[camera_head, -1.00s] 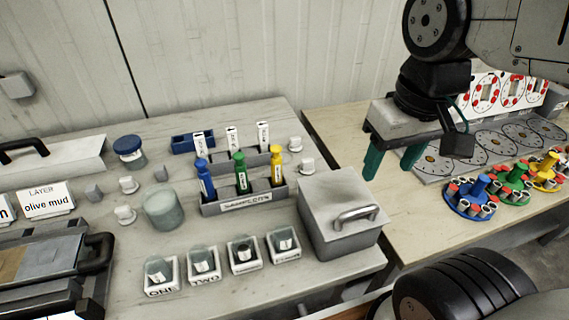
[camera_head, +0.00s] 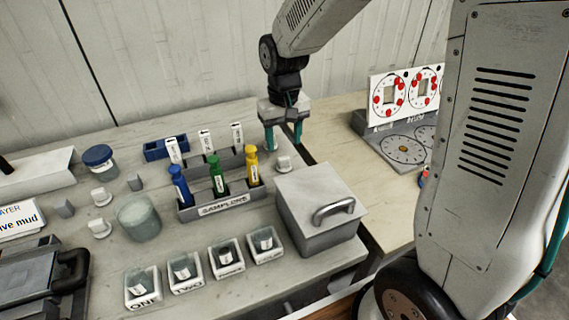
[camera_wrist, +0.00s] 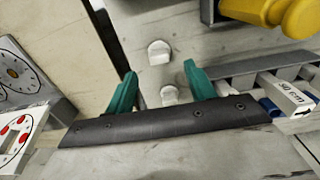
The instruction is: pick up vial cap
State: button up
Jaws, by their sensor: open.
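Small white caps stand on the pale table. One cap (camera_head: 284,163) is just right of the yellow vial (camera_head: 252,166), and two more caps (camera_head: 102,196) (camera_head: 99,228) are at the left. My gripper (camera_head: 284,143) is open and empty above the back right of the table. In the wrist view, one white cap (camera_wrist: 170,95) shows between the green fingers (camera_wrist: 160,80), partly hidden by the gripper's dark edge. Another cap (camera_wrist: 159,52) lies just beyond the fingertips. I cannot tell the height of the fingers above them.
The grey vial rack (camera_head: 222,205) with blue, green and yellow vials stands left of my gripper. A lidded grey box (camera_head: 315,240) is in front. White label cards (camera_head: 237,136) stand behind the rack. A gap separates this table from the right table (camera_head: 345,165).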

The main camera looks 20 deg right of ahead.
aim_at(284, 158)
jog(key=f, duration=0.7)
jog(key=shift+w+d+f, duration=0.1)
jog(key=shift+w+f, duration=0.2)
jog(key=c, duration=1)
